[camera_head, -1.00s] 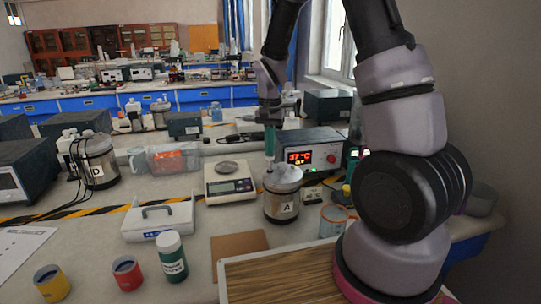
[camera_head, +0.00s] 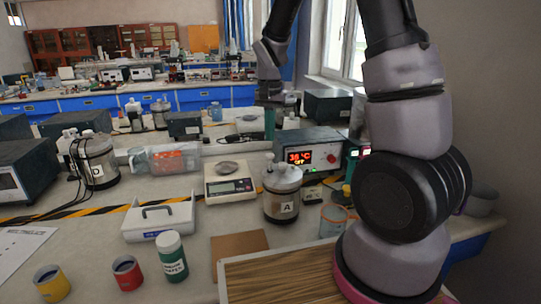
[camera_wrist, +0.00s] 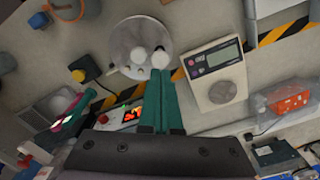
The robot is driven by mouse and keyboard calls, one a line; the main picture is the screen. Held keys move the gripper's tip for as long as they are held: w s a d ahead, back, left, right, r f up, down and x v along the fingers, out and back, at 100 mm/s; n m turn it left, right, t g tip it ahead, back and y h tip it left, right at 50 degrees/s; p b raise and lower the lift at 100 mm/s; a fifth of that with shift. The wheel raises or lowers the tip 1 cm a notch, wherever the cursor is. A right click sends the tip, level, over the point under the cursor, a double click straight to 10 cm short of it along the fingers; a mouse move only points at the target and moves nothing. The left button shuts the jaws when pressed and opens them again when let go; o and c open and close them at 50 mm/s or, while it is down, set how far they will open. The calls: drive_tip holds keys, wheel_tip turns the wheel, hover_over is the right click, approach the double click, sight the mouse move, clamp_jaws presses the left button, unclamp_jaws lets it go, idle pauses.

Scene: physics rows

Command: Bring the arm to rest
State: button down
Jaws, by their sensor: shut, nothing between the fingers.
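My gripper (camera_head: 269,138) hangs from my raised arm, its teal fingers pointing down. It is above and slightly behind the lidded vessel marked A (camera_head: 282,205), with a visible gap to the lid knob. In the wrist view the teal fingers (camera_wrist: 162,73) lie together with nothing held between them. The round lid of the vessel (camera_wrist: 135,32) shows beyond the fingertips there.
A heater box (camera_head: 309,152) with a red display reading about 38 stands behind the vessel. A balance (camera_head: 228,190) is to its left. A white handled box (camera_head: 158,222), a green-labelled bottle (camera_head: 172,262) and two small cups are in front left.

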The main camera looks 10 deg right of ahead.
drive_tip(key=shift+r, duration=0.1)
drive_tip(key=s+d+r+n+t+y, duration=0.1)
drive_tip(key=s+d+r+t, duration=0.2)
drive_tip(key=s+r, duration=0.7)
drive_tip(key=s+d+r+t+y, duration=0.1)
drive_tip(key=s+r+t, duration=0.3)
drive_tip(key=s+r, duration=0.6)
drive_tip(key=shift+d+r+n, duration=0.4)
drive_tip(key=shift+d+r, duration=0.25)
drive_tip(key=shift+d, duration=0.25)
